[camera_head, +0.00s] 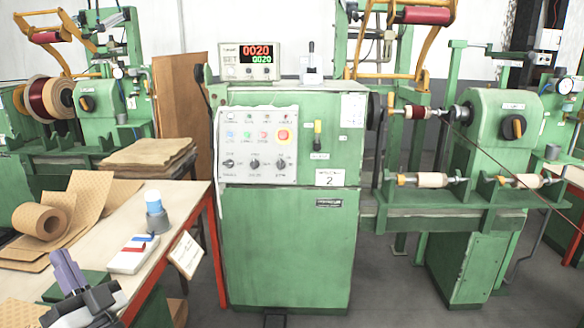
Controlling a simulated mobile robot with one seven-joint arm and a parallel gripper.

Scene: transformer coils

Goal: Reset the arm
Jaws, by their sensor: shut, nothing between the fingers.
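My gripper (92,303) shows at the lower left, over the front of the workbench (180,213). It is dark grey and black, with a purple-grey part rising behind it. It is shut and empty. The lower part of my arm is cut off by the bottom edge of the picture.
The bench holds a roll of brown paper (40,221), stacked brown sheets (150,153), a white-and-blue cylinder (156,213) and a white box with red and blue marks (133,254). A green control cabinet (285,245) stands centre, a winding machine (480,130) right. Grey floor (390,290) shows between them.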

